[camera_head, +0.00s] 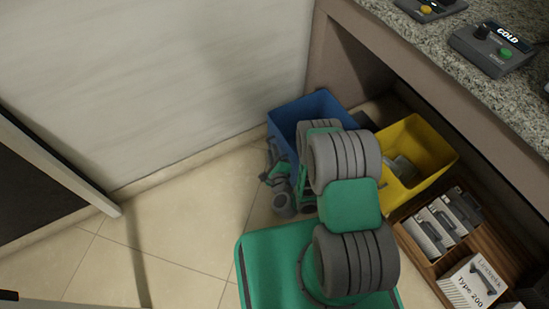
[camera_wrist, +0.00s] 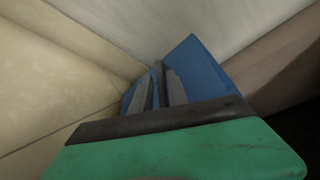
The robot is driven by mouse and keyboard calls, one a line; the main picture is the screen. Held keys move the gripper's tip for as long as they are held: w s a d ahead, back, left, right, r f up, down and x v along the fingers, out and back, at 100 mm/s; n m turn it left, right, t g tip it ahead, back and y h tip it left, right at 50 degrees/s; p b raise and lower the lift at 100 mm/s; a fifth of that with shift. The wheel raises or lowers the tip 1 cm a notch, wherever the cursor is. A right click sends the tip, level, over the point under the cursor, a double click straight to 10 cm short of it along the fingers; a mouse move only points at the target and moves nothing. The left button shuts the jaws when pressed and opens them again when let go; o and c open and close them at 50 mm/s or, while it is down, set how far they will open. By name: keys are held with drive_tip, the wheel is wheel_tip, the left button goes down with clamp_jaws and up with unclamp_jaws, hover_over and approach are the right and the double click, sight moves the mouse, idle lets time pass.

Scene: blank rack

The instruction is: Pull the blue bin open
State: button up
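The blue bin (camera_head: 285,122) stands on the floor in the corner between the wall and the counter, in the head view. My arm covers its right front part. In the wrist view the bin (camera_wrist: 207,72) lies straight ahead, with blue on both sides of my fingers. My gripper (camera_wrist: 161,70) has its two grey fingers close together, with a narrow strip between them, at the bin's near side. I cannot tell whether they touch the bin or close on its wall. In the head view the gripper's fingertips are hard to make out.
A yellow bin (camera_head: 431,146) with grey items stands right of the blue one. A wooden tray (camera_head: 408,239) with grey-white items and a Type 200 box (camera_head: 474,284) are farther right. The granite counter (camera_head: 428,40) overhangs the bins. Floor on the left (camera_head: 170,240) is clear.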

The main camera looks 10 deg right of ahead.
drive_tip(key=shift+p+v, duration=0.95)
drive_tip(key=shift+v, duration=1.45)
drive_tip(key=w+a+r+n+g+y+p, duration=0.25)
drive_tip(key=w+r+n+p, duration=0.25)
drive_tip(key=r, duration=0.6)
drive_tip(key=w+a+r+n+g+y+p, duration=0.15)
drive_tip(key=w+a+r+n+p, duration=0.3)
drive_tip(key=r, duration=0.65)
drive_tip(key=w+a+r+n+g+y+p, duration=0.1)
drive_tip(key=w+a+r+n+y+p, duration=0.4)
drive_tip(key=r, duration=0.6)
drive_tip(key=s+d+r+n+g+h+p, duration=0.1)
drive_tip(key=s+d+r+n+h+p, duration=0.2)
drive_tip(key=r, duration=0.6)
drive_tip(key=s+d+r+n+g+h+p, duration=0.1)
drive_tip(key=s+d+r+n+g+p, duration=0.15)
drive_tip(key=s+r+p, duration=0.45)
drive_tip(key=s+d+r+n+g+h+p, duration=0.1)
drive_tip(key=s+d+r+n+h+p, duration=0.15)
drive_tip(key=r, duration=0.85)
drive_tip(key=s+d+r+n+g+h+p, duration=0.1)
drive_tip(key=s+d+r+p, duration=0.2)
drive_tip(key=s+r, duration=0.3)
drive_tip(key=s+d+r+n+g+h+p, duration=0.1)
drive_tip(key=s+d+r+g+p, duration=0.1)
drive_tip(key=s+r, duration=0.4)
drive_tip(key=s+d+p, duration=0.1)
drive_tip(key=s+d, duration=0.1)
drive_tip(key=s, duration=0.3)
drive_tip(key=shift+d, duration=0.3)
